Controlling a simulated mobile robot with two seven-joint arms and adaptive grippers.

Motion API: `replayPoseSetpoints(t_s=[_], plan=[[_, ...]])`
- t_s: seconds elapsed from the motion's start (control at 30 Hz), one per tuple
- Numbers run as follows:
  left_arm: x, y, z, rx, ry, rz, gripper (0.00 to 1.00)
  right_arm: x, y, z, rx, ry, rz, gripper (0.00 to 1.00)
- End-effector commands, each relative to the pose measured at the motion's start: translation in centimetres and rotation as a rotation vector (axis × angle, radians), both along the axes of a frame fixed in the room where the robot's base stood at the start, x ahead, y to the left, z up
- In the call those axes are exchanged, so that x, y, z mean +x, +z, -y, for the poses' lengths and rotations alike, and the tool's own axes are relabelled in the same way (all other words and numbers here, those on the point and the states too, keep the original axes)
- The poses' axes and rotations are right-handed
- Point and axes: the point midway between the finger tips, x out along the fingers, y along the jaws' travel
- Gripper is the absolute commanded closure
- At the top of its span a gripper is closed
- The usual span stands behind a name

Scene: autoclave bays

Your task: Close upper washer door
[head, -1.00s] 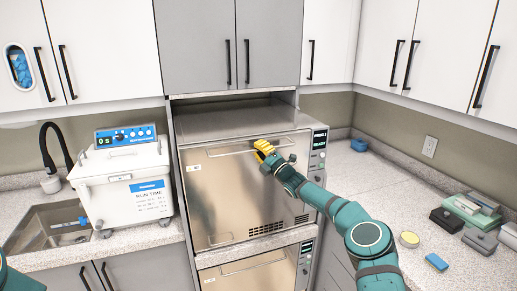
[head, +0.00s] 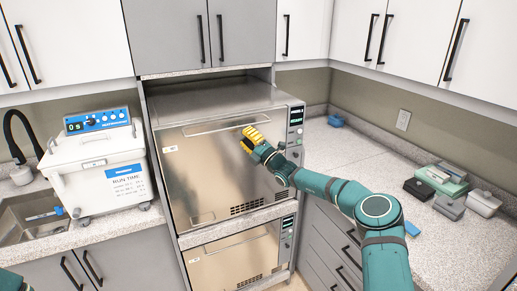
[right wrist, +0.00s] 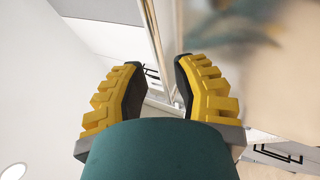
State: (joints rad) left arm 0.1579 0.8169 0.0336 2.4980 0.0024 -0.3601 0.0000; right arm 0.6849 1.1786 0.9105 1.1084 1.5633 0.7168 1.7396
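The upper washer door (head: 215,175) is a brushed metal panel. It stands upright and looks flush, or nearly so, with the washer front; a small gap cannot be ruled out. Its long bar handle (head: 213,128) runs along the top. My right gripper (head: 246,140), with yellow fingers, is in front of the door, just below the right part of the handle. In the right wrist view the right gripper (right wrist: 158,85) is open, with a clear gap between the fingers and the shiny door surface (right wrist: 235,60) beside it. Contact cannot be told. My left gripper is out of view.
A lower washer door (head: 235,258) sits below. The control panel (head: 296,130) is right of the upper door. A white bath unit (head: 95,170) stands on the left counter by the sink (head: 35,218). The right counter (head: 350,150) holds small boxes (head: 440,180) at its far right.

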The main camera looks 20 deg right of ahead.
Motion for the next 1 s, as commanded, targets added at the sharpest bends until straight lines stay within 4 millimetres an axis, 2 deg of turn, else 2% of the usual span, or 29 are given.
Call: replayPoseSetpoints(t_s=[0.2, 0.4, 1.0], plan=[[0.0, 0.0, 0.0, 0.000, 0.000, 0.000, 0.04, -3.1, -1.6, 1.8, 0.000, -0.001, -0.002, 0.73], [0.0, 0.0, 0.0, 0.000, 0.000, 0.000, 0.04, -4.8, -2.4, 2.6, 0.000, 0.001, -0.001, 0.73], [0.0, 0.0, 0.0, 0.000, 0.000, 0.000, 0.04, -5.2, -2.7, 2.6, -0.007, 0.003, -0.002, 0.73]])
